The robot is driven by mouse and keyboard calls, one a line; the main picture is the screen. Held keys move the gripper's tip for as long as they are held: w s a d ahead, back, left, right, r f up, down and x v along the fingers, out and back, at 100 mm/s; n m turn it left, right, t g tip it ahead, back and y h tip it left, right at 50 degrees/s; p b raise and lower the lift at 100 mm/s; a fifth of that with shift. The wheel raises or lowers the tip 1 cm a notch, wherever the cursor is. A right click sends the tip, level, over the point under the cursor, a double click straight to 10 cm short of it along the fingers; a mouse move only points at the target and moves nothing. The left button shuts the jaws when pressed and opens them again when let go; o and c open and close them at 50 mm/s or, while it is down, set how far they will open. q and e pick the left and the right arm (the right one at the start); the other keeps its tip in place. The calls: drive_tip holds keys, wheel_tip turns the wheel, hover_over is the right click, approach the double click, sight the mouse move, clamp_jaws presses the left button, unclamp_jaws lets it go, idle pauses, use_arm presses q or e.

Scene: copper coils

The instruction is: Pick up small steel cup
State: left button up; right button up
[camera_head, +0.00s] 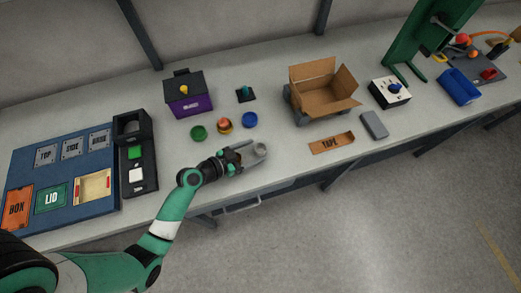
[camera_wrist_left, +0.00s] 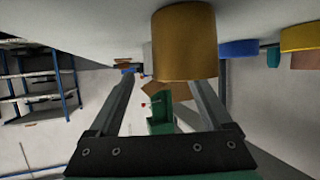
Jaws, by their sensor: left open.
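A small grey steel cup (camera_head: 261,149) stands near the front edge of the table in the head view. My left gripper (camera_head: 254,152) reaches to it from the left, open, with its fingers around or right beside the cup. In the left wrist view a brownish, shiny cylinder (camera_wrist_left: 185,45), which looks like the cup, stands at the fingertips of the gripper (camera_wrist_left: 164,82), overlapping the right finger. I cannot tell whether either finger touches it. My right gripper is not in view.
A cardboard box (camera_head: 320,92) and a TAPE piece (camera_head: 332,143) are to the right.

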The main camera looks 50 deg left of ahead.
use_arm(q)
drive_tip(key=shift+w+d+f, duration=0.1)
drive_tip(key=shift+w+f, duration=0.15)
drive_tip(key=shift+w, duration=0.3)
drive_tip(key=shift+c, duration=0.2)
clamp_jaws()
drive_tip(key=shift+r, duration=0.1)
